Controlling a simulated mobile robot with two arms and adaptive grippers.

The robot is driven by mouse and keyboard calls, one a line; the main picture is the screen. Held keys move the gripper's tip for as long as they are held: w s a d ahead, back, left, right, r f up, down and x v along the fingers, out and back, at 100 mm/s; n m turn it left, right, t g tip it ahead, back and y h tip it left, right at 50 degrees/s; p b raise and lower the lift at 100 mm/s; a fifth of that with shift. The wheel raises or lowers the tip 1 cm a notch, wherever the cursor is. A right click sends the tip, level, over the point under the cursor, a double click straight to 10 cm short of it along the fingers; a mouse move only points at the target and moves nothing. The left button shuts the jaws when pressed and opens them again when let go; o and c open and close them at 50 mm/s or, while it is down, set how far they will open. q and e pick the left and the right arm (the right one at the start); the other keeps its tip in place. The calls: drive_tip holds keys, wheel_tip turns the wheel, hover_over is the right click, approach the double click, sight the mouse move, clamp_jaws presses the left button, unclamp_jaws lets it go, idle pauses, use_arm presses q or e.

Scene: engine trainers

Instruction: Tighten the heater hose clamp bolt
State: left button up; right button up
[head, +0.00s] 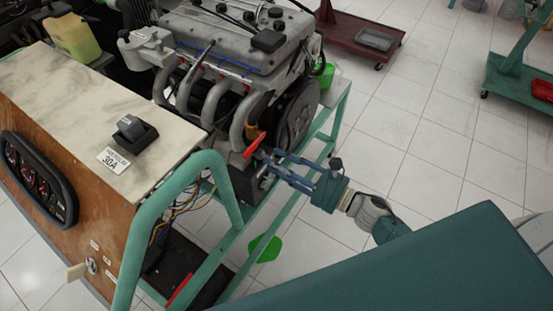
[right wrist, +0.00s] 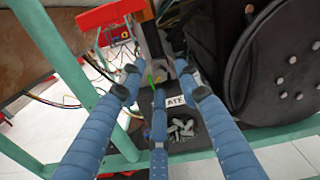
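My right gripper (head: 272,164) is at the lower front of the engine (head: 235,40), under a red part (head: 255,145). In the right wrist view its blue fingers (right wrist: 163,86) are spread apart, with no object clearly held between them. Beyond the fingertips are a grey metal piece (right wrist: 182,68) and a small green piece (right wrist: 150,77). The red part (right wrist: 108,14) also shows there, at the top left. I cannot make out the heater hose clamp bolt for certain in either view. My left gripper is not in view.
The green frame (head: 225,190) runs beside the gripper. A large dark pulley (head: 297,115) is close to it; its round face (right wrist: 285,75) fills the wrist view's right side. Loose wires (right wrist: 75,103) hang at left. A wooden panel box (head: 50,180) stands left.

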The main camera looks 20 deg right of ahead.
drive_tip(key=shift+w+a, duration=0.2)
clamp_jaws()
